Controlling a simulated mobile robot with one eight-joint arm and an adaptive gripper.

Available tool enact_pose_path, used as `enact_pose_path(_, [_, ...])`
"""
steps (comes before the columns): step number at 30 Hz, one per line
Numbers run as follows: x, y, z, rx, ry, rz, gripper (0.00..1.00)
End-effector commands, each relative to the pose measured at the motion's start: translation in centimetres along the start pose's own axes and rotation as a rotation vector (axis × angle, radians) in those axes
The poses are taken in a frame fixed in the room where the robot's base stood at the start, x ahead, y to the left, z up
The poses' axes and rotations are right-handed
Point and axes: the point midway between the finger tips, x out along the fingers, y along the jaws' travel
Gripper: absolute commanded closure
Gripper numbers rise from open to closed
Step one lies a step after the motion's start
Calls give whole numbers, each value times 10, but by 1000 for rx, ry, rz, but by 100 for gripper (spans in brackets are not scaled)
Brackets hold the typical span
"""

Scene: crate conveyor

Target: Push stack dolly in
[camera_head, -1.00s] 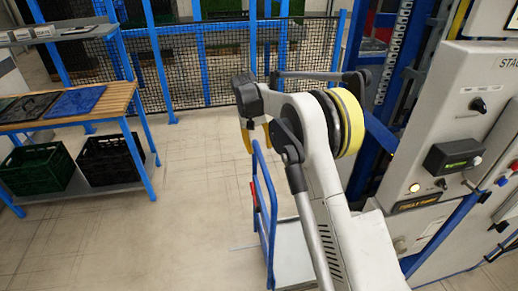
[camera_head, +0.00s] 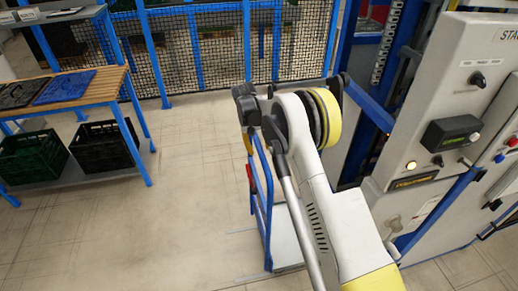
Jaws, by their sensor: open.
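The stack dolly has a blue upright handle frame (camera_head: 264,200) and a pale flat deck (camera_head: 287,243). It stands on the floor in the middle of the view, left of the control station. A small red part sits on the left side of its handle. My gripper (camera_head: 248,142) hangs at the end of my arm, by the top of the handle. It is open, and only part of it shows. I cannot tell whether it touches the handle. My white arm hides the right part of the deck.
A control cabinet (camera_head: 440,100) with knobs and a display stands close on the right, beside blue posts. A wooden-topped table (camera_head: 100,92) with dark crates (camera_head: 103,147) underneath is at left. A mesh fence (camera_head: 215,50) closes the back. The floor (camera_head: 190,190) left of the dolly is clear.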

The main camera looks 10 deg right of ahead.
Motion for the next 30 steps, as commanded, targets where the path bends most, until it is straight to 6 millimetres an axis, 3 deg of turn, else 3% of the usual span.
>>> enact_pose_path(5, [0,0,0,0,0,0,57])
enact_pose_path(9, [0,0,0,0,0,0,100])
enact_pose_path(22, [2,9,0,2,-1,0,100])
enact_pose_path(26, [7,30,0,4,-1,2,100])
enact_pose_path(30, [14,66,1,7,-1,2,100])
